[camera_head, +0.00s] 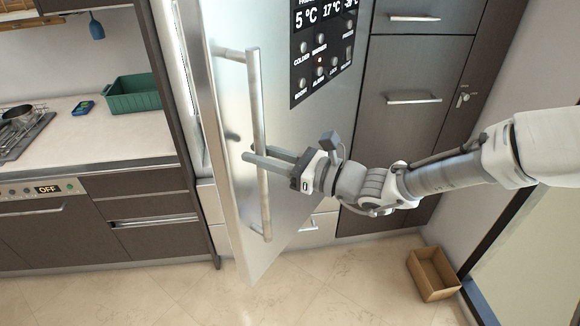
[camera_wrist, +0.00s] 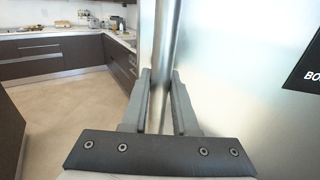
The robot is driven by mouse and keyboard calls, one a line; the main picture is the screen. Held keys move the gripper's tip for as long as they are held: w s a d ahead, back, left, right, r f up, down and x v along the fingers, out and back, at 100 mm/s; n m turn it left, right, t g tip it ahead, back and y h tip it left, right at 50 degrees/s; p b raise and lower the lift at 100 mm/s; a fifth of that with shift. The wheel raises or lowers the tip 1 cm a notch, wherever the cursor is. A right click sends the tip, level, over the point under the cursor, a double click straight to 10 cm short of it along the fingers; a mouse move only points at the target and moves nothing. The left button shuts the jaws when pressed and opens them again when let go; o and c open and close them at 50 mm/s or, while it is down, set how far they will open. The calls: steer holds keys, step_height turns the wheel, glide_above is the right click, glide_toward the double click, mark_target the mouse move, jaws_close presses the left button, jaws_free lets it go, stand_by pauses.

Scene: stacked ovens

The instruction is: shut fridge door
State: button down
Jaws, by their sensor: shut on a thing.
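The fridge door (camera_head: 235,110) is a tall silver panel with a black display at its upper right. It stands open, with a gap at its left edge where the white fridge inside shows. A long vertical bar handle (camera_head: 258,190) runs down the door. My gripper (camera_head: 262,158) reaches in from the right and is shut on the handle, at about its middle. In the wrist view the handle (camera_wrist: 165,40) runs between my two fingers (camera_wrist: 160,100), which hide part of it. The door (camera_wrist: 220,70) fills the right of that view.
Dark cabinets (camera_head: 400,120) with bar handles stand to the right of the fridge. A counter (camera_head: 95,135) with a green basket (camera_head: 135,94) lies to the left. A cardboard box (camera_head: 433,275) sits on the floor at the right. The tiled floor (camera_head: 150,295) in front is clear.

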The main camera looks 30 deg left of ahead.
steer(key=shift+s+a, duration=0.1)
steer(key=shift+a, duration=1.3)
steer(key=c, duration=0.7)
jaws_free()
steer(key=d, duration=0.5)
steer(key=w+d, duration=0.1)
steer(key=d, duration=0.5)
steer(key=w+d+b, duration=0.1)
steer(key=d, duration=0.5)
steer(key=shift+w+d, duration=0.15)
steer(key=shift+d, duration=0.05)
